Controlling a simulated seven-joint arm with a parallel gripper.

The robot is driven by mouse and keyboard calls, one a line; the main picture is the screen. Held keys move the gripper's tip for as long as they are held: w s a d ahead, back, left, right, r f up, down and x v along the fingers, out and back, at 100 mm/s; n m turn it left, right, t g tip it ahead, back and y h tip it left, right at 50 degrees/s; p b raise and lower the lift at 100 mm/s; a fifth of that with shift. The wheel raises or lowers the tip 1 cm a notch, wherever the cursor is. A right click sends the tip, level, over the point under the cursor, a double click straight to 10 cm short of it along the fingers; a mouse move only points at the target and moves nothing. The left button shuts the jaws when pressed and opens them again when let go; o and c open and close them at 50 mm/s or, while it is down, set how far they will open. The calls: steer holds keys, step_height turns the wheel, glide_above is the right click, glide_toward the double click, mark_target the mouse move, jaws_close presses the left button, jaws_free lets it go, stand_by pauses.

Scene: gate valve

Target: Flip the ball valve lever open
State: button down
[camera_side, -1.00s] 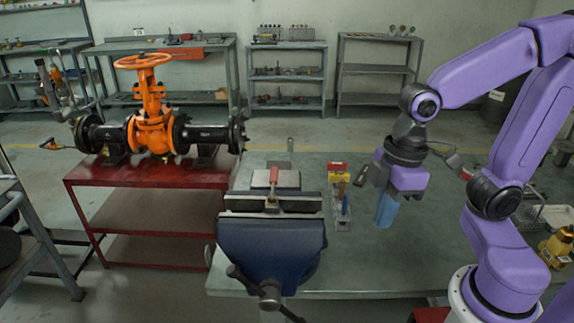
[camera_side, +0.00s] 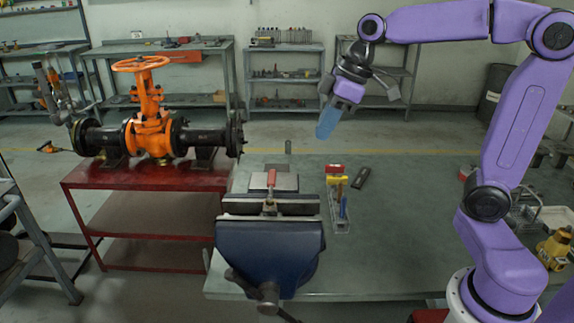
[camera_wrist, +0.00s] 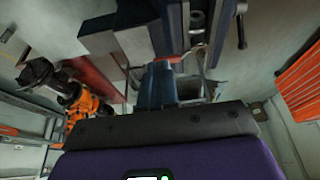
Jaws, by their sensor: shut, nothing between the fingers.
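The ball valve (camera_side: 269,200) is held in the jaws of the blue vise (camera_side: 268,245) in the side view. Its red lever (camera_side: 271,179) stands up and points away from the vise front.
A tool rack with yellow and red items (camera_side: 338,190) and a dark block (camera_side: 361,178) lie right of the vise. An orange gate valve (camera_side: 150,125) on black pipe stands on a red table (camera_side: 150,172) at left.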

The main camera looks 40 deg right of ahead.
steer(key=shift+f, duration=0.1)
steer(key=x, duration=0.3)
steer(key=w+a+x, duration=0.1)
steer(key=x, duration=0.3)
steer(key=r+x, duration=0.1)
steer(key=x, duration=0.3)
steer(key=shift+w+a, duration=0.25)
steer(key=shift+a, duration=0.1)
steer(key=shift+w+a, duration=0.4)
steer(key=shift+w, duration=0.05)
